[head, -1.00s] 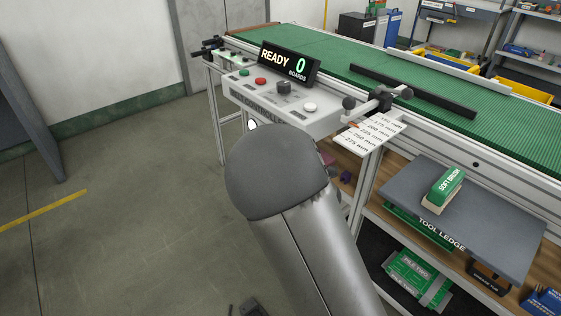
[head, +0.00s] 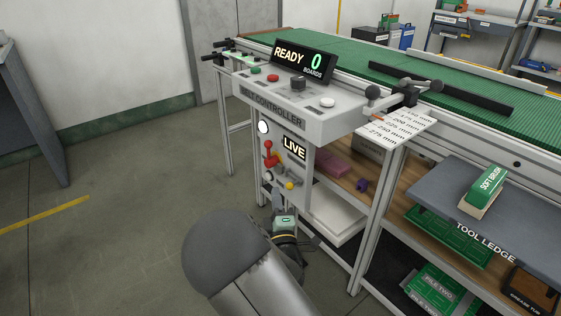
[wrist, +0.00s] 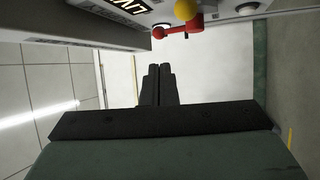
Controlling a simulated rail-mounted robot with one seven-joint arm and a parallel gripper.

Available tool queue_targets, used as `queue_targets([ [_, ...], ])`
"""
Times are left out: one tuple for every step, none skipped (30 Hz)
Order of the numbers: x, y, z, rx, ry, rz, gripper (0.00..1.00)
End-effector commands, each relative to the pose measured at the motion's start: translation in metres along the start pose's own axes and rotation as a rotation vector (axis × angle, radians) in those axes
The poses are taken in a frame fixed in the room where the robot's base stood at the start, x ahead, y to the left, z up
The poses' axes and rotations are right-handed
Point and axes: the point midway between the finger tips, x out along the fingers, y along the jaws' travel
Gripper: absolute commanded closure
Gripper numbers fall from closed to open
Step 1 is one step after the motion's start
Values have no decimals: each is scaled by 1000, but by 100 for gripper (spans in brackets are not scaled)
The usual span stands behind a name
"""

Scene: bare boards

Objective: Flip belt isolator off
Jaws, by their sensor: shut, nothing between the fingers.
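The isolator panel is on the front of the belt controller (head: 275,107), with a red lever (head: 268,156) beside a lit LIVE sign (head: 294,147). A yellow knob (head: 289,185) sits lower on the panel. In the wrist view the red lever (wrist: 172,32) and yellow knob (wrist: 185,9) are at the top, beyond the fingertips, beside the partly cut-off LIVE sign (wrist: 128,5). My gripper (wrist: 159,68) is shut and empty, apart from the lever. In the head view my wrist is below the panel; the fingertips are hard to make out there.
A READY display (head: 303,61) and several buttons top the controller. The green conveyor (head: 450,85) runs behind. A tool ledge (head: 450,205) with a soft brush (head: 484,190) is at right. The floor (head: 110,240) at left is clear.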

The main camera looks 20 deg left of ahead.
Motion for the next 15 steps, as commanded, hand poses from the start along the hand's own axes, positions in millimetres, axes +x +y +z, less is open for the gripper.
queue_targets([
  [0, 0, 0, 0, -1, 2, 100],
  [0, 0, 0, 0, -1, 2, 100],
  [0, 1, 0, 0, -1, 2, 100],
  [0, 1, 0, 0, -1, 2, 100],
  [0, 1, 0, 0, -1, 2, 100],
  [0, 1, 0, 0, -1, 1, 100],
  [0, 1, 0, 0, -1, 1, 100],
  [0, 1, 0, 0, -1, 1, 100],
  [1, 1, 0, 0, -1, 2, 100],
  [2, 1, 0, 0, -1, 2, 100],
  [4, 1, 0, 0, -1, 3, 100],
  [7, 0, 0, 1, -1, 3, 100],
  [9, 0, 0, 1, -1, 3, 100],
  [13, 0, 0, 1, -1, 3, 100],
  [19, 0, 0, 1, 0, 5, 100],
])
